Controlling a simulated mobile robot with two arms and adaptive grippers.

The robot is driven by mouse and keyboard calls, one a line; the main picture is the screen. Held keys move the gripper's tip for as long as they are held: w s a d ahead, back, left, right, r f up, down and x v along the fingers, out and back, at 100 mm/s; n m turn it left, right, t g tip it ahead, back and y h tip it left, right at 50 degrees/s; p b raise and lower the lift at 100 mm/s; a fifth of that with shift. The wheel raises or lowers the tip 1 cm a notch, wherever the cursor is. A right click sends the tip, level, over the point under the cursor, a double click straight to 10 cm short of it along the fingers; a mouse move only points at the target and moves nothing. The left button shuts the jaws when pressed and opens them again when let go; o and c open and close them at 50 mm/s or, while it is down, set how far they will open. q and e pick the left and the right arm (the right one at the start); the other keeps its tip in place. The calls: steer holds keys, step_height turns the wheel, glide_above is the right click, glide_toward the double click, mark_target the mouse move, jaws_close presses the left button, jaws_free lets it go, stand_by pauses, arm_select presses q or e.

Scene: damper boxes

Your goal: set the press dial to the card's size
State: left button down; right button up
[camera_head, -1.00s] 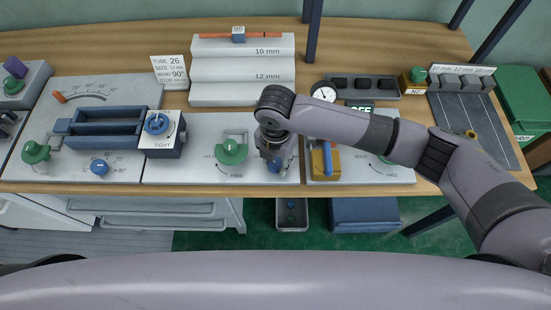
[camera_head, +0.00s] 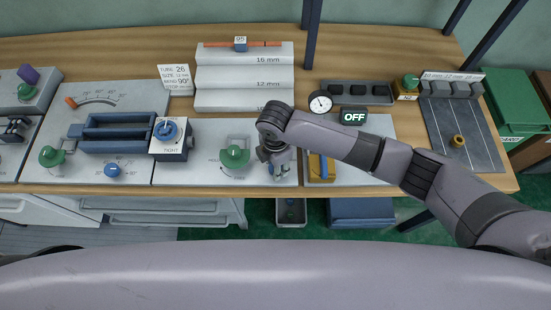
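The white card (camera_head: 175,79) stands at the back left of the bench and reads tube 26, size 12 mm, bend 90°. My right gripper (camera_head: 280,170) points down over the right part of a grey panel (camera_head: 200,170), beside a green knob (camera_head: 235,156). My wrist and gripper cover the spot below, so any dial there is hidden. Whether the fingers are open or shut is too small to tell. A yellow and blue tool (camera_head: 320,166) stands right of the gripper. My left gripper is out of view.
A stepped grey rack (camera_head: 243,76) marked 16 mm and 12 mm stands at the back. An OFF sign (camera_head: 354,117) and round gauge (camera_head: 320,102) are behind my forearm. A bender with a blue dial (camera_head: 113,170) and tight knob (camera_head: 167,130) is at left.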

steer(key=shift+r+m+p, duration=0.1)
steer(key=shift+m+p, duration=0.7)
steer(key=shift+m, duration=0.4)
steer(key=o, duration=1.2)
steer(key=shift+c, duration=0.2)
step_height(320, 180, up, 12)
